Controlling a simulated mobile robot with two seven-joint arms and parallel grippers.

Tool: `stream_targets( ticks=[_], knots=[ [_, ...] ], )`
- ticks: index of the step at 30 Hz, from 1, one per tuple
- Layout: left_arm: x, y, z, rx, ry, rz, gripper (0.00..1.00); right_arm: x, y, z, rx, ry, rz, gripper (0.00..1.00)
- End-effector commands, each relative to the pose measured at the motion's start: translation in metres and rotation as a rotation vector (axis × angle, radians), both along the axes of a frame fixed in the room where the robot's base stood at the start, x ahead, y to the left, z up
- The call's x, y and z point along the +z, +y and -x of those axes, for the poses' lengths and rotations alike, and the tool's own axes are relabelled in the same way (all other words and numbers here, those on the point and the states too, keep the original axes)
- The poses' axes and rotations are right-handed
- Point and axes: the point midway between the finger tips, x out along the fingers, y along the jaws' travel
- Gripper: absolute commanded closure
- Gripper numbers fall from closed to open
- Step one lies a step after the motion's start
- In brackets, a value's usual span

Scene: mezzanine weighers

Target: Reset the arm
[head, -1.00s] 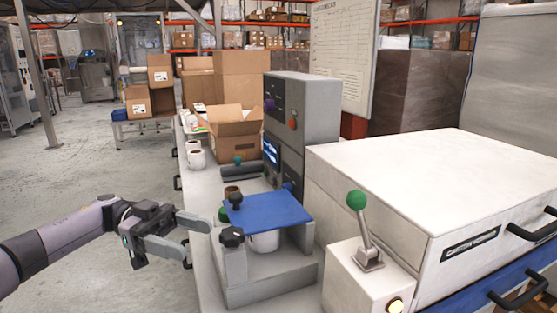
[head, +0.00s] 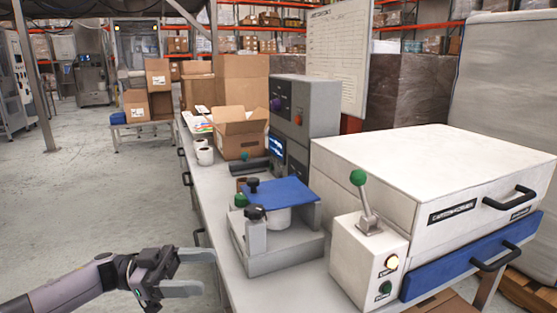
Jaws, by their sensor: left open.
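My left gripper (head: 197,271) is at the lower left in the head view, beside the left edge of the counter. Its two fingers point right and stand apart, with nothing between them. My left arm (head: 68,291) comes in from the lower left corner. The gripper is clear of the weigher (head: 279,254), a grey stand with a blue plate (head: 283,193) on top and a white cup (head: 278,219) under the plate. My right gripper is not in view.
A white machine (head: 430,165) with a green-knobbed lever (head: 364,198) fills the right. An open cardboard box (head: 239,134) and white cups (head: 204,155) stand further along the counter (head: 217,192). Clear floor (head: 100,195) lies to the left.

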Motion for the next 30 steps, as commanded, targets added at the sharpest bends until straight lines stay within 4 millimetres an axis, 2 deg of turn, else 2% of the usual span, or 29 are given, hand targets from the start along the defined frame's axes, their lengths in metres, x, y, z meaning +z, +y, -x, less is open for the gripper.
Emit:
stream_targets(
  ticks=[1, 6, 14, 17, 23, 30],
  knots=[
    [-0.015, -0.006, 0.004, 0.044, 0.008, 0.029, 0.31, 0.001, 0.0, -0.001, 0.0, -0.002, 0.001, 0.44],
    [-0.055, -0.022, 0.01, 0.245, 0.004, 0.096, 0.31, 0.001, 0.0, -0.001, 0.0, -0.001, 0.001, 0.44],
    [-0.113, -0.021, 0.025, 0.579, 0.023, 0.079, 0.31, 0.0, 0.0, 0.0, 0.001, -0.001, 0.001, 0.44],
    [-0.136, -0.013, 0.034, 0.702, 0.039, 0.034, 0.31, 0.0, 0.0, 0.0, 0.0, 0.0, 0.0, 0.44],
    [-0.184, 0.016, 0.061, 0.936, 0.077, -0.127, 0.31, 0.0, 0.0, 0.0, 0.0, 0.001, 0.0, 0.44],
    [-0.239, 0.067, 0.114, 1.147, 0.134, -0.428, 0.31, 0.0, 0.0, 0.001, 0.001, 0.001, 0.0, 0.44]
  ],
)
